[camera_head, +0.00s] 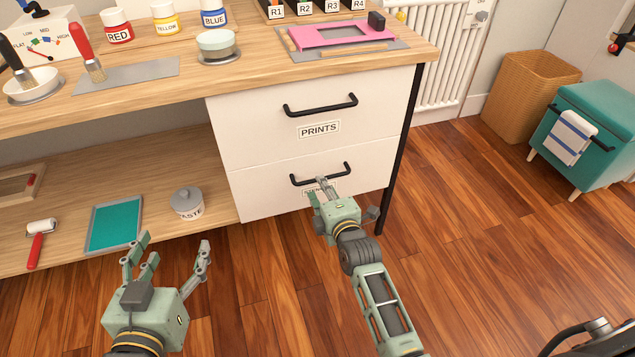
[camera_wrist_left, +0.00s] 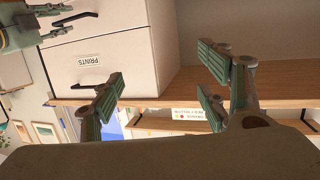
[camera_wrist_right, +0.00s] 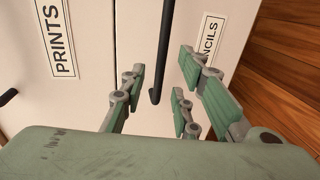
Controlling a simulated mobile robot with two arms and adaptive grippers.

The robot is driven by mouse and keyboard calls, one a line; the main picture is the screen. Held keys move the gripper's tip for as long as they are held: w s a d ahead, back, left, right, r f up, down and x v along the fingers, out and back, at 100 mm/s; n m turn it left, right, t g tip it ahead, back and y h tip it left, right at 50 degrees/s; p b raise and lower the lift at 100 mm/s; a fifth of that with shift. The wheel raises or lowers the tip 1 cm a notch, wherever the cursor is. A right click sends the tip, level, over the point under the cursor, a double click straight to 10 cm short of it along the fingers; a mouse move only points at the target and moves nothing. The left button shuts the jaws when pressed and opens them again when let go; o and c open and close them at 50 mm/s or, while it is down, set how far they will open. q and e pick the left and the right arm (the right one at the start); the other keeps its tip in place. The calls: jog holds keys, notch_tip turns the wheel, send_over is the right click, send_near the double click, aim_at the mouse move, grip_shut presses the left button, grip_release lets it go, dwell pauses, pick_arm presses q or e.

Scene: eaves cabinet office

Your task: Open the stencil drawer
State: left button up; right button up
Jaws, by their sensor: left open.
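The stencil drawer (camera_head: 265,193) is the lower white drawer under the bench and looks shut. Its label is partly hidden in the head view; the right wrist view shows part of the label (camera_wrist_right: 208,40), ending in "NCILS". Its black bar handle (camera_head: 330,175) also shows in the right wrist view (camera_wrist_right: 165,45). My right gripper (camera_head: 318,190) is at this handle. Its fingers are partly apart, with the handle's end between them and no clear contact. My left gripper (camera_head: 170,250) is open and empty, low in front of the bench shelf.
The PRINTS drawer (camera_head: 300,105), with its own black handle, is shut above. A dark table leg (camera_head: 400,150) stands right of the drawers. The lower shelf holds a paste jar (camera_head: 187,203), a teal screen (camera_head: 113,225) and a roller (camera_head: 40,235). The wooden floor (camera_head: 470,230) at right is clear.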

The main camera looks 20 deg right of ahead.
jog(key=b+x, duration=0.1)
jog(key=x, duration=0.3)
jog(key=shift+w+f+b, duration=0.15)
jog(key=shift+w+b, duration=0.1)
jog(key=shift+b, duration=0.1)
pick_arm(q)
notch_tip(320, 180, up, 10)
jog(key=d+t+h, duration=0.1)
jog(key=t, duration=0.4)
jog(key=shift+w+d+f+h, duration=0.15)
jog(key=shift+w+d+h, duration=0.05)
jog(key=shift+d+h, duration=0.1)
pick_arm(e)
jog(key=shift+w, duration=0.2)
jog(key=shift+c, duration=0.6)
grip_shut()
